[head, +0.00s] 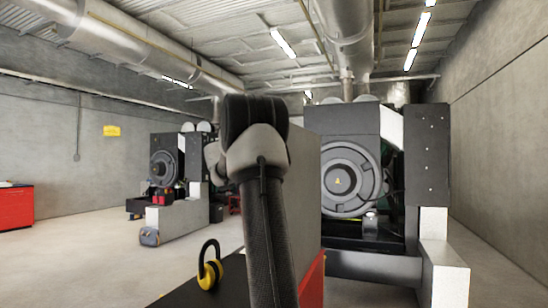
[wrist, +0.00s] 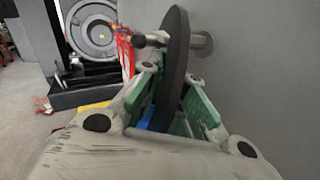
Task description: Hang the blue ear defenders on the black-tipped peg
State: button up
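The blue ear defenders show in the wrist view as a dark band (wrist: 176,65), seen nearly edge-on and upright between my fingers. A bit of blue (wrist: 144,124) shows low between the fingers; the cups are mostly hidden. My gripper (wrist: 171,75) has green pads standing apart, with a gap left of the band. In the head view my arm hides the gripper and peg.
Yellow ear defenders (head: 210,268) stand on a black top (head: 190,292) left of my arm. The grey panel (head: 306,190) rises just right of my arm. A genset (head: 350,180) stands beyond it. Open floor (head: 100,260) lies at the left.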

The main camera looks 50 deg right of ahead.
jog(key=o, duration=0.5)
jog(key=shift+w, duration=0.1)
